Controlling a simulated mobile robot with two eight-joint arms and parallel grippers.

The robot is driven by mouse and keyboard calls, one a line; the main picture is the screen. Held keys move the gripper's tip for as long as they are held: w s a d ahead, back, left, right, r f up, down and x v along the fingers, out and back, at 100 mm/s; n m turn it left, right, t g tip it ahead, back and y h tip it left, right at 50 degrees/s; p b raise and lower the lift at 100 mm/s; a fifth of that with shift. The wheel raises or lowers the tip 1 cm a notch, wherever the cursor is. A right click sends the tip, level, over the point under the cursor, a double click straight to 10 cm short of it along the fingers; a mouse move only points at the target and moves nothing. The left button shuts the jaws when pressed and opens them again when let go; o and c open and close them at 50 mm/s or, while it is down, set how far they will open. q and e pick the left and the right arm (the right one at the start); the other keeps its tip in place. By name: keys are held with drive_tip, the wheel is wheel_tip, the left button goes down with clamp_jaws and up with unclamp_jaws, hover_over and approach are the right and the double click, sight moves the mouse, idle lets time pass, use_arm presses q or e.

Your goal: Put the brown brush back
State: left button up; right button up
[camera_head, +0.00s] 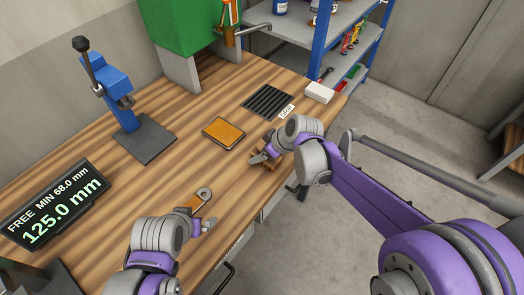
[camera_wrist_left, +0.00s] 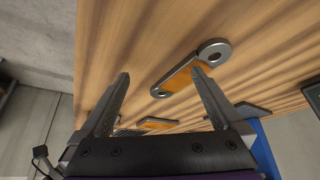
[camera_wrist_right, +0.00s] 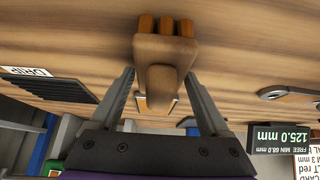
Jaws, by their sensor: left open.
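The brown brush (camera_wrist_right: 162,48) lies on the wooden bench, with a rounded tan body and brown bristle blocks at its far end. In the head view only a little of the brush (camera_head: 266,163) shows beside my right gripper (camera_head: 262,152). In the right wrist view my right gripper (camera_wrist_right: 160,85) is open, with the brush's narrow end in line between its fingers and a gap on both sides. My left gripper (camera_wrist_left: 160,76) is open and empty, above the bench near a metal-and-orange link (camera_wrist_left: 190,72).
A black slatted tray (camera_head: 268,100) by a DRIP label (camera_head: 287,111) and an orange pad (camera_head: 223,132) lie on the bench. A blue press (camera_head: 115,85), a display reading 125.0 mm (camera_head: 60,210) and a green machine (camera_head: 185,25) stand behind. Shelves (camera_head: 345,55) are beyond the far end.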

drive_tip(key=shift+o, duration=0.5)
use_arm(q)
drive_tip(key=shift+r, duration=0.2)
use_arm(e)
drive_tip(key=shift+r, duration=0.3)
use_arm(q)
drive_tip(key=shift+w+r+p, duration=0.3)
drive_tip(key=shift+r+p, duration=0.25)
use_arm(e)
drive_tip(key=v, duration=1.2)
drive_tip(key=s+d+f+m+h, duration=0.1)
drive_tip(key=s+d+f+m, duration=0.1)
drive_tip(key=s, duration=0.4)
drive_tip(key=s+d+f+m+t+h, duration=0.1)
drive_tip(key=s+d+f+m+h, duration=0.1)
drive_tip(key=s+d+m, duration=0.3)
drive_tip(key=s+d+f+m+h, duration=0.2)
drive_tip(key=s+d+f+m, duration=0.1)
drive_tip(key=s+d, duration=0.3)
drive_tip(key=shift+s+d+f+m+t, duration=0.25)
drive_tip(key=shift+s+f+m+t, duration=0.2)
drive_tip(key=shift+s, duration=0.15)
